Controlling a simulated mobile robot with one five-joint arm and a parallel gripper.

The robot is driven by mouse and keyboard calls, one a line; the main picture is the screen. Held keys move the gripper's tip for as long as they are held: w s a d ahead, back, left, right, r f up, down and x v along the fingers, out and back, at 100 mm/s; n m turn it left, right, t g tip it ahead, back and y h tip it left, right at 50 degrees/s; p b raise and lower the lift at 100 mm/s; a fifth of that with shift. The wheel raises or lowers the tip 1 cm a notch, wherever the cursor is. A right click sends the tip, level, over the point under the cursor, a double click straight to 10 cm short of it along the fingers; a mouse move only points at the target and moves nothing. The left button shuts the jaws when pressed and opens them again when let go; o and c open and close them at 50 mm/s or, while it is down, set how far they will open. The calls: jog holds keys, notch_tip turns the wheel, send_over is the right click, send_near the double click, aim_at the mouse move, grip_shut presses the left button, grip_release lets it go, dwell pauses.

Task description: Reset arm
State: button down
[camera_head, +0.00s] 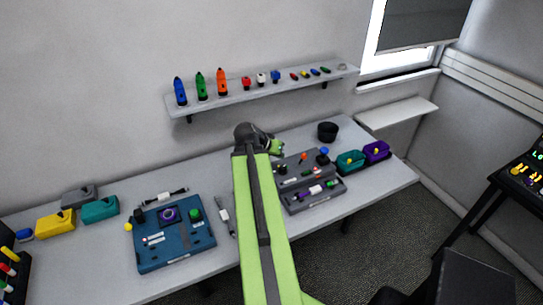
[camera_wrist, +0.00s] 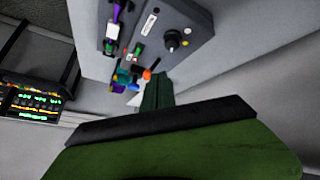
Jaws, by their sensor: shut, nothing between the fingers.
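My green and black arm reaches out over the grey table (camera_head: 100,276) in the head view. My gripper (camera_head: 278,147) is at its far end, above the back of the table and beside the grey panel (camera_head: 327,193). In the wrist view my gripper (camera_wrist: 157,80) shows as dark green fingers, shut with nothing between them. The grey panel (camera_wrist: 190,42) also shows there, beyond the fingers, with a dark knob and small coloured parts. The fingers look apart from it.
A blue board (camera_head: 176,255) lies left of my arm. A black cup (camera_head: 327,131), a teal bin (camera_head: 349,162) and a purple bin (camera_head: 376,152) stand right. A wall shelf (camera_head: 240,98) holds coloured items above. A console (camera_head: 526,180) stands far right.

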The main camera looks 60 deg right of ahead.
jog(key=shift+d, duration=0.1)
jog(key=w+a+f+n+t+y+b, duration=0.1)
jog(key=w+a+f+n+t, duration=0.15)
jog(key=w+a, duration=1.05)
jog(key=w+a+f+n+t+y+b, duration=0.15)
jog(key=w+a+n, duration=0.25)
jog(key=w+a, duration=0.8)
jog(key=a+f+n+y, duration=0.1)
jog(key=a+n, duration=0.1)
jog(key=a, duration=0.7)
jog(key=a+f+n+y+b, duration=0.1)
jog(key=a+f+n, duration=0.1)
jog(key=a, duration=0.7)
jog(key=s+a+f+n+g+y, duration=0.1)
jog(key=a+f+n, duration=0.1)
jog(key=a, duration=0.7)
jog(key=shift+s+a+y, duration=0.1)
jog(key=shift+a+y, duration=0.2)
jog(key=shift+y, duration=0.05)
jog(key=s+a+n, duration=0.1)
jog(key=s+a+n+g+y, duration=0.1)
jog(key=s+a+n, duration=0.1)
jog(key=shift+s+a+f+g+y, duration=0.15)
jog(key=shift+a+g+y, duration=0.05)
jog(key=shift+g+y, duration=0.1)
jog(key=shift+n, duration=0.25)
